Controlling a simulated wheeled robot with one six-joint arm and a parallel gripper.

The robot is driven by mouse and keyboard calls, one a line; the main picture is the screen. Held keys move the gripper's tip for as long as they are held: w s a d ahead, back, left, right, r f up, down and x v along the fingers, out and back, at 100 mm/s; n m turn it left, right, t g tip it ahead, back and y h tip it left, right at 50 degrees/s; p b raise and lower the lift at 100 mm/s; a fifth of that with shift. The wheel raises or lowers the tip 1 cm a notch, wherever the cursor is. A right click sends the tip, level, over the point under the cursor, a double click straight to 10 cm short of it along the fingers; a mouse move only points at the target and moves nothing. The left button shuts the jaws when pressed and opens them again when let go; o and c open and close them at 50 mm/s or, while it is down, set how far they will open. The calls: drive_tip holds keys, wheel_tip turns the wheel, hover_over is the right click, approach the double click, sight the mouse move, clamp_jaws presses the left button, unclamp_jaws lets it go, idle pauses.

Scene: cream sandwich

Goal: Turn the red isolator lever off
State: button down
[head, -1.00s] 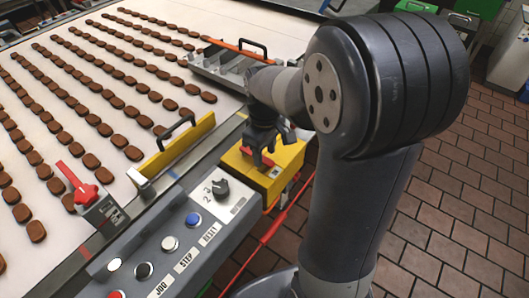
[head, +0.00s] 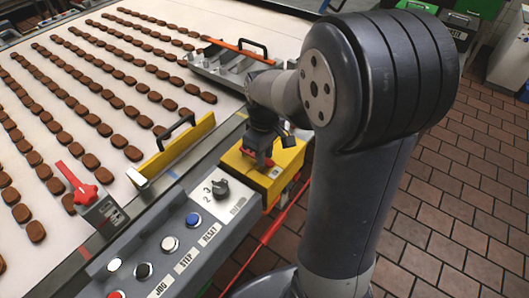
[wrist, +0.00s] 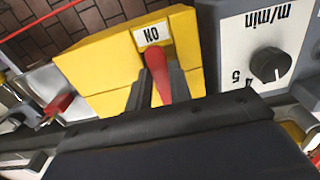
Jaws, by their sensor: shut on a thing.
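The isolator is a yellow box (head: 287,172) beside the conveyor, with a red lever (wrist: 155,62) on its face. In the wrist view the lever's tip lies just under the white ON label (wrist: 152,34). My gripper (wrist: 158,92) has its two dark fingers on either side of the lever, shut on it. In the head view my gripper (head: 264,150) is over the yellow box, and only a little red of the lever shows below it.
A speed knob (head: 220,188) and several buttons are on the grey panel beside the box. A yellow guard with a black handle (head: 175,133) and a metal tray (head: 232,62) are close by. Brown biscuits cover the belt.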

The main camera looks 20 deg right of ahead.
drive_tip(key=shift+w+d, duration=0.1)
idle(0.4)
drive_tip(key=n, duration=0.1)
drive_tip(key=w+d+n, duration=0.1)
drive_tip(key=n, duration=0.1)
drive_tip(key=w+n, duration=0.1)
drive_tip(key=shift+d+n+p, duration=0.35)
drive_tip(key=shift+d+n, duration=0.05)
drive_tip(key=w+n, duration=0.1)
drive_tip(key=n, duration=0.1)
drive_tip(key=w+n, duration=0.1)
drive_tip(key=n, duration=0.1)
drive_tip(key=shift+w+d+p, duration=0.3)
drive_tip(key=shift+d+p, duration=0.05)
drive_tip(key=shift+d, duration=0.05)
drive_tip(key=w+n, duration=0.1)
drive_tip(key=n, duration=0.1)
drive_tip(key=w+n, duration=0.1)
drive_tip(key=n, duration=0.2)
drive_tip(key=shift+w+a+p, duration=0.1)
drive_tip(key=shift+w+p, duration=0.2)
drive_tip(key=shift+w, duration=0.05)
drive_tip(key=shift+w+a+n, duration=0.3)
drive_tip(key=shift+w+n, duration=0.3)
drive_tip(key=shift+n, duration=0.45)
drive_tip(key=shift+w+a+n, duration=0.25)
drive_tip(key=shift+w+n, duration=0.3)
drive_tip(key=shift+n, duration=0.5)
drive_tip(key=c, duration=1.3)
unclamp_jaws()
